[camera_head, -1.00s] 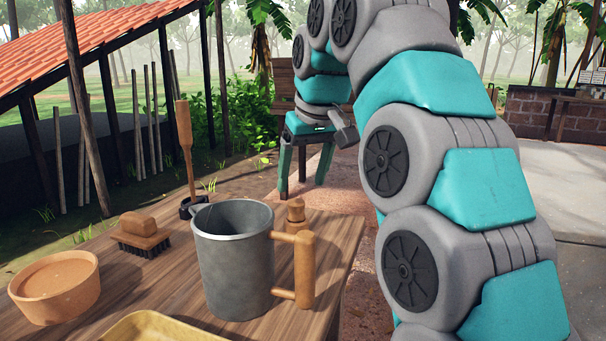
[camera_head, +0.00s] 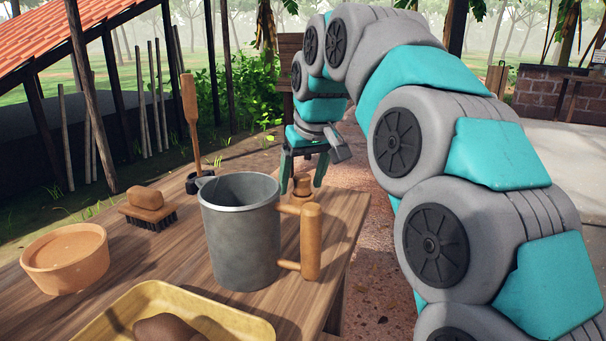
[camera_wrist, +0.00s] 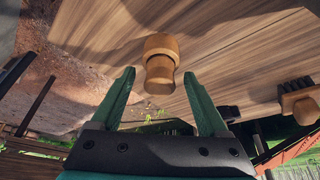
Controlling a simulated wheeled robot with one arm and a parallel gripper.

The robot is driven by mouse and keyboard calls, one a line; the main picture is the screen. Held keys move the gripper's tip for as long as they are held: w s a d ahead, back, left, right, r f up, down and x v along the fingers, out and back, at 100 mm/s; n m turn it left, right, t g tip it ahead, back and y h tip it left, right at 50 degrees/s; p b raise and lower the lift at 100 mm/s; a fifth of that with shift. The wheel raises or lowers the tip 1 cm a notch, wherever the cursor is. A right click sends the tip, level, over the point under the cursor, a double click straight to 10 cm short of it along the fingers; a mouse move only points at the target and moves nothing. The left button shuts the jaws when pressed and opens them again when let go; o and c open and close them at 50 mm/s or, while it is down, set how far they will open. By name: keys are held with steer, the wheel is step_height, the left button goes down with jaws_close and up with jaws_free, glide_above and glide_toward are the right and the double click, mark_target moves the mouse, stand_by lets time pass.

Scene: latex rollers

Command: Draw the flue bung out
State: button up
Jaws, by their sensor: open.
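A small turned wooden piece that looks like the flue bung (camera_head: 303,187) stands upright on the table, behind the metal mug's handle. It has a narrower knob above a wider round base. No contact with the bung shows.
A grey metal mug (camera_head: 238,245) with a wooden handle (camera_head: 310,242) stands in front of the bung. The table edge is close on the right.

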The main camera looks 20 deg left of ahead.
mark_target(302, 175)
jaws_close()
stand_by(1.1)
steer(key=shift+r+p, duration=0.6)
steer(key=shift+r, duration=0.15)
stand_by(0.6)
steer(key=shift+r+p, duration=0.75)
steer(key=shift+r, duration=2.15)
